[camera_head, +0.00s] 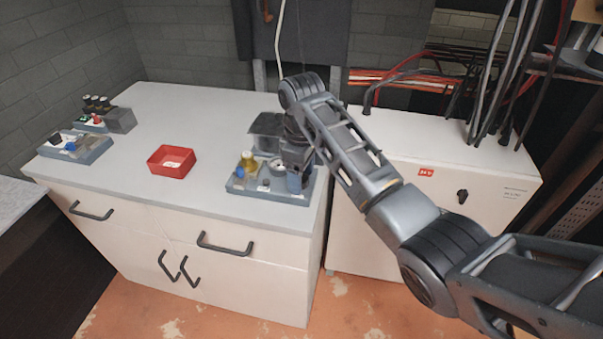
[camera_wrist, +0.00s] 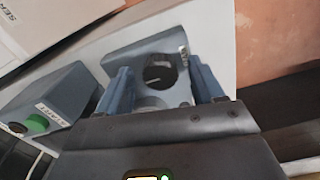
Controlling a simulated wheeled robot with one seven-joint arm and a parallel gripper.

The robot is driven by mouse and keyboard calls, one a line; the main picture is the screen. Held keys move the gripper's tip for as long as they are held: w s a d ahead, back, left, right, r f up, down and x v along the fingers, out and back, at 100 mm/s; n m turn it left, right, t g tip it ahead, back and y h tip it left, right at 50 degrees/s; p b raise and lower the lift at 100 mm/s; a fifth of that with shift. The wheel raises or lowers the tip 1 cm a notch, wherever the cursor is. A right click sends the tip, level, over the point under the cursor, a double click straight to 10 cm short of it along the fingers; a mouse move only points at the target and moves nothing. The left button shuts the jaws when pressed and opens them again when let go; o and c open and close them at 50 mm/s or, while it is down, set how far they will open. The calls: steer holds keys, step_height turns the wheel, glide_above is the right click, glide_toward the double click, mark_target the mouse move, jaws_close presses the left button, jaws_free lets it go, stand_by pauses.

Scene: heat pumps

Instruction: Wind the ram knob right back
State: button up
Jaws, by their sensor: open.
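In the wrist view a dark round knob (camera_wrist: 159,74) with a pale mark sits on a grey block (camera_wrist: 125,58). My gripper (camera_wrist: 163,84) is open, one finger on each side of the knob. I cannot tell whether the fingers touch it, and no readable label names it as the ram knob. In the head view my gripper (camera_head: 297,172) is over the right end of a blue-grey tray unit (camera_head: 270,196). This unit carries a brass-coloured part (camera_head: 248,163), a blue knob (camera_head: 239,173) and a round grey part (camera_head: 277,166). My gripper hides the unit's right end.
A grey box with a green button (camera_wrist: 37,123) and a label is left of the gripper in the wrist view. A red bin (camera_head: 171,161) stands mid-counter (camera_head: 190,115). Another knob unit (camera_head: 75,149) and a button unit (camera_head: 97,121) stand left. A white cabinet (camera_head: 440,155) is right.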

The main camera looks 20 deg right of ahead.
step_height(320, 180, up, 7)
steer(key=shift+f, duration=0.2)
steer(key=shift+r, duration=0.6)
